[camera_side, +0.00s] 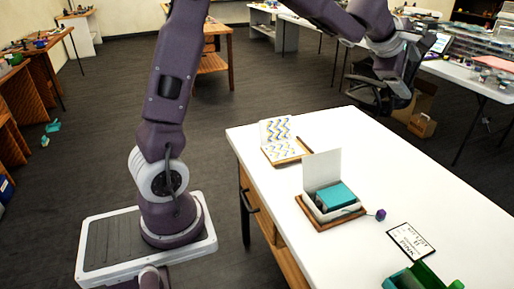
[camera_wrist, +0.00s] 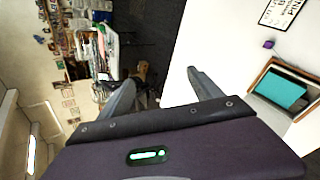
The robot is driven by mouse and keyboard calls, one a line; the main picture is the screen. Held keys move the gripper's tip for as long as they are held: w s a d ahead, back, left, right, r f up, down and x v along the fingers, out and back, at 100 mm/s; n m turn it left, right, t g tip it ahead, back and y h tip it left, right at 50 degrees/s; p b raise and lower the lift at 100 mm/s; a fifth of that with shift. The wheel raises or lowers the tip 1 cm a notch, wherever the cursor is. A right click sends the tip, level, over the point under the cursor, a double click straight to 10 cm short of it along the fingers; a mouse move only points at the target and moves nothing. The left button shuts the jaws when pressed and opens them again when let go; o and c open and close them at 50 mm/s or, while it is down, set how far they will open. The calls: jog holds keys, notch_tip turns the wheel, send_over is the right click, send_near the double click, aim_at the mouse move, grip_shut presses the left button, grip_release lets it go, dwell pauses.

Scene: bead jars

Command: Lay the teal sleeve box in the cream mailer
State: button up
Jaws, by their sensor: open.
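The teal sleeve box (camera_side: 337,195) lies inside the cream mailer (camera_side: 322,170), its top showing above the low front wall. The mailer's lid stands upright behind it. The box (camera_wrist: 281,91) also shows at the right of the wrist view, within the mailer (camera_wrist: 294,71). I cannot tell whether it rests fully flat on the mailer's floor. My gripper (camera_side: 366,97) is up beyond the table's far edge, well away from the box. Its two fingers are spread with nothing between them in the wrist view (camera_wrist: 161,76).
The mailer stands on a wooden board (camera_side: 312,222) on the white table (camera_side: 450,215). A patterned open box (camera_side: 277,130) is behind it. A purple cube (camera_side: 381,214), a lettered card (camera_side: 410,241) and a green container (camera_side: 420,277) are to the right and front.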

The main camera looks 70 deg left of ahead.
jog(key=s+d+r+m+t+h, duration=0.2)
jog(key=s+d+r+m+h, duration=0.1)
jog(key=s+d+r+m, duration=0.5)
jog(key=s+d+f+m+g+h, duration=0.1)
jog(key=s+d+m+h, duration=0.1)
jog(key=s+d+m, duration=0.45)
jog(key=s+a+f+m+g+y, duration=0.1)
jog(key=s+a+f+m+g, duration=0.1)
jog(key=s, duration=0.6)
jog(key=s+a+f+m+g+y, duration=0.1)
jog(key=s+a+f+m+g, duration=0.1)
jog(key=s+f, duration=0.5)
jog(key=s+a+f+m+g+y, duration=0.1)
jog(key=s+a+f+m, duration=0.3)
jog(key=s, duration=0.7)
jog(key=shift+a+f+m+g, duration=0.25)
jog(key=shift+a+m+g, duration=0.1)
jog(key=shift+m+g, duration=0.2)
